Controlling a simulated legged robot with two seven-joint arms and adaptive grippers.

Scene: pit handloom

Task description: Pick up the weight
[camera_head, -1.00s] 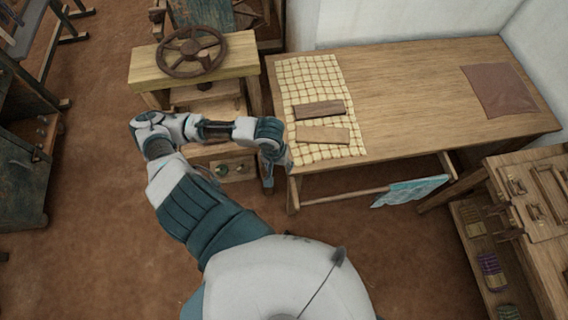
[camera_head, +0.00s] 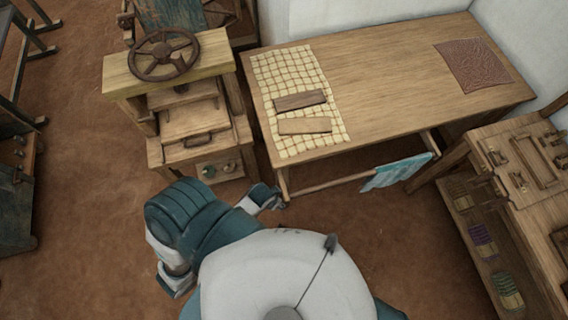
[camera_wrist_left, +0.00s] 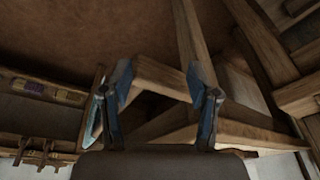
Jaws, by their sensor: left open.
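I cannot pick out the weight for sure in either view. Small roundish objects (camera_head: 217,170), too small to name, sit in the low open compartment under the wheel-topped wooden stand. My left gripper (camera_head: 268,198) is low in front of the worktable's near left leg, right of that compartment; it is small and partly hidden in the head view. In the left wrist view my left gripper (camera_wrist_left: 161,90) has its two blue fingers spread apart with nothing between them, facing wooden beams. My right gripper is not in view.
The worktable (camera_head: 390,75) carries a checked cloth (camera_head: 290,70) with two flat boards on it, and a brown sheet (camera_head: 472,66). A blue cloth (camera_head: 398,172) hangs on the rail below. A shelf unit (camera_head: 530,190) stands at right.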

